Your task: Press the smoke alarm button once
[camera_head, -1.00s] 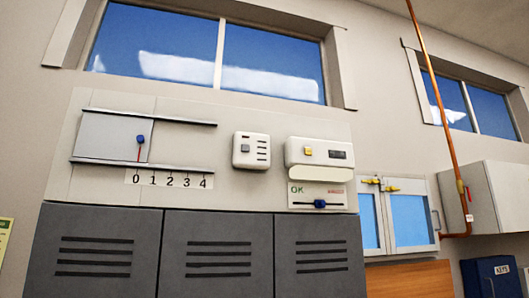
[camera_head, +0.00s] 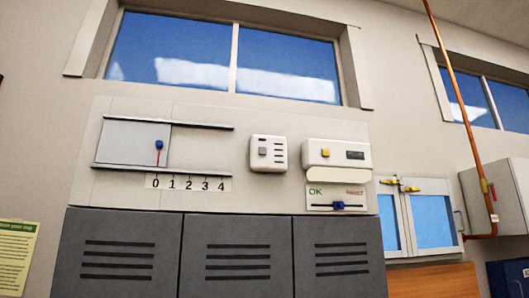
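A small white box (camera_head: 268,153) with a grey square button (camera_head: 262,152) and dark slots is fixed on the pale wall panel, near the middle of the view. It looks like the smoke alarm. To its right is a wider white unit (camera_head: 337,154) with a yellow button (camera_head: 326,153), a dark display and a pale strip below. Nothing touches either button. Neither of my grippers is in view.
A sliding panel (camera_head: 135,145) with a blue knob and a 0–4 scale (camera_head: 188,182) is on the left. An OK slider (camera_head: 337,199) sits below the wide unit. Grey vented lockers (camera_head: 238,235) stand below. A copper pipe (camera_head: 462,90) and glazed cabinet (camera_head: 432,219) are at right.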

